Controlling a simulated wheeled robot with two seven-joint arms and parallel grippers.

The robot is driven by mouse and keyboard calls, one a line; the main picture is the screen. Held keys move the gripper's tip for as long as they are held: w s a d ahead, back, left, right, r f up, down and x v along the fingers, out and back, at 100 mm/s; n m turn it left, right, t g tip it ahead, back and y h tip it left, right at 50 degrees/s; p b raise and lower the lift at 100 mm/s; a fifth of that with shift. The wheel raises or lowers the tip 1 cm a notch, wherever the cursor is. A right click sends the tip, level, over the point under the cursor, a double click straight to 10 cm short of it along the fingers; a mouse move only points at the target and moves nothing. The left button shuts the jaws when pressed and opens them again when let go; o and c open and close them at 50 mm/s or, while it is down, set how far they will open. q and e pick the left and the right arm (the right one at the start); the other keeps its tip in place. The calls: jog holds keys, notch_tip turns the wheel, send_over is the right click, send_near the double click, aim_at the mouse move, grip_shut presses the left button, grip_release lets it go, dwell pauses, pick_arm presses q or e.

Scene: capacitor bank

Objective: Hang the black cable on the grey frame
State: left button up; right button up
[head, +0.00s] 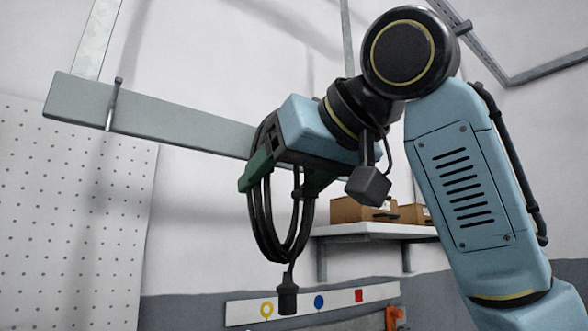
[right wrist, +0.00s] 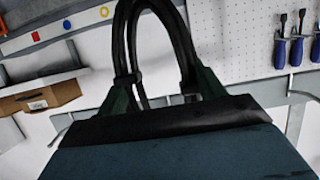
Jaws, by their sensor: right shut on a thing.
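The black cable (head: 284,225) is a bundled coil with its plug end dangling below. My right gripper (head: 280,176), with green fingers, is shut on the coil's upper part. In the right wrist view the cable (right wrist: 133,35) loops between the gripper's fingers (right wrist: 162,95). The grey frame (head: 170,120) has a long crossbar with uprights, and a thin peg (head: 114,103) stands out near its left end. The gripper and cable overlap the crossbar's right part in the head view and are right of the peg. Contact with the frame cannot be told. My left gripper is out of view.
A white shelf (head: 350,230) with cardboard boxes (head: 362,210) is on the wall behind. A white strip with coloured marks (head: 338,299) is below the cable. A perforated panel (head: 70,210) is at left. Blue-handled tools (right wrist: 297,50) hang on a panel in the right wrist view.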

jog(key=shift+x, duration=1.35)
jog(key=shift+f, duration=0.2)
jog(key=o, duration=1)
jog(key=shift+r, duration=0.1)
